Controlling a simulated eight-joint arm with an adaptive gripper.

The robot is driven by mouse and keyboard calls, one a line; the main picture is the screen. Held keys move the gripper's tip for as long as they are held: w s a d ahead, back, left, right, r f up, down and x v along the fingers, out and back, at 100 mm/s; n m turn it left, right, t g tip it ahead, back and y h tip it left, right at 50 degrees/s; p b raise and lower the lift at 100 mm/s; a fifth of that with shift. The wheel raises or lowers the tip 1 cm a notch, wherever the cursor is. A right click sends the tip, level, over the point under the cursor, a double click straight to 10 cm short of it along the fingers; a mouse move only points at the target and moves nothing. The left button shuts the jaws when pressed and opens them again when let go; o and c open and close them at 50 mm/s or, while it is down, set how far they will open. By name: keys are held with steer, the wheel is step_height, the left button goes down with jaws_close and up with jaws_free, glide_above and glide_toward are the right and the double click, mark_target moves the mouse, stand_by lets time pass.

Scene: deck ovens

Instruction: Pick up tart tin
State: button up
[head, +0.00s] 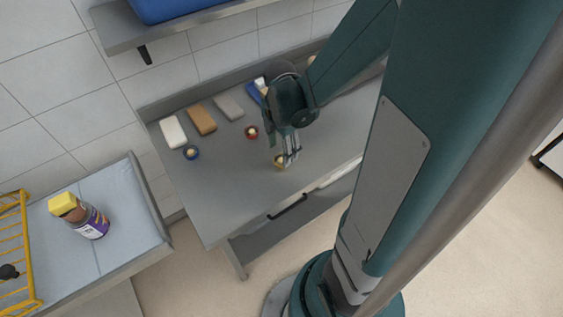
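My gripper (289,160) points down over the grey steel table (235,195), near its front edge. A small gold-coloured round thing (280,163), perhaps the tart tin, is right at the fingertips. The fingers partly cover it, and I cannot tell whether they touch or hold it. A small red round dish (251,132) with pale contents sits behind and left of the gripper. The finger gap is too small to read.
A white block (172,132), a brown block (201,120) and a grey block (229,107) line the table's back. A blue item (255,93) is partly behind my gripper. The table's front left is clear.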

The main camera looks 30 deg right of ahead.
mark_target(281, 163)
steer(key=shift+f, duration=0.1)
steer(key=shift+w+d+f, duration=0.1)
steer(key=shift+d+f, duration=0.05)
steer(key=shift+f, duration=1.2)
steer(key=shift+f+b, duration=0.4)
steer(key=shift+f, duration=0.75)
steer(key=shift+c, duration=0.5)
steer(key=c, duration=0.9)
